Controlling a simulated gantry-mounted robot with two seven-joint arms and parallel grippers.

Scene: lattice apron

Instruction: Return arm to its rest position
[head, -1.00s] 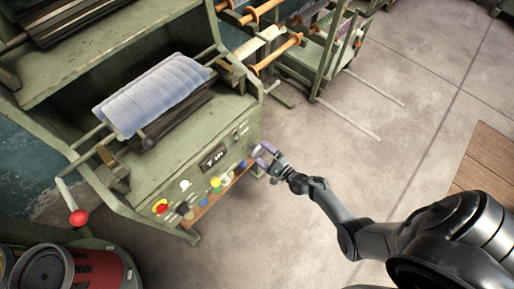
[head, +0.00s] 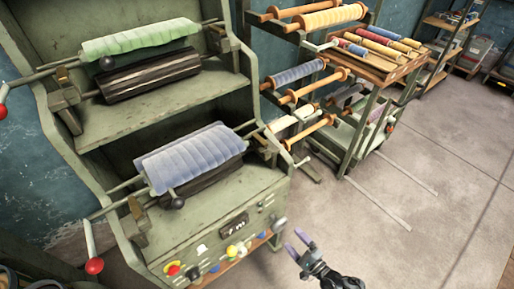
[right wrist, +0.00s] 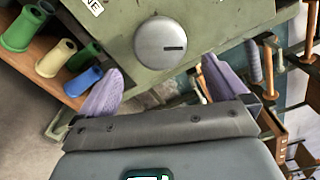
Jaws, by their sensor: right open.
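My right gripper (head: 296,247) is at the bottom of the head view, in front of the right end of the green machine's control panel. Its two purple fingertips are apart with nothing between them. The right wrist view also shows the open gripper (right wrist: 160,92), with a grey round knob (right wrist: 163,42) on the green panel beyond the fingers. I cannot tell the exact distance from fingers to knob, but no touch shows. My left gripper is not in view.
The green machine (head: 130,120) carries a blue-grey cloth roll (head: 190,158) and a green one (head: 140,38). A red-balled lever (head: 94,265) sticks out at left. Thread spools (right wrist: 57,58) stand on a low shelf. A roller rack (head: 350,150) stands behind. Floor (head: 420,190) at right is clear.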

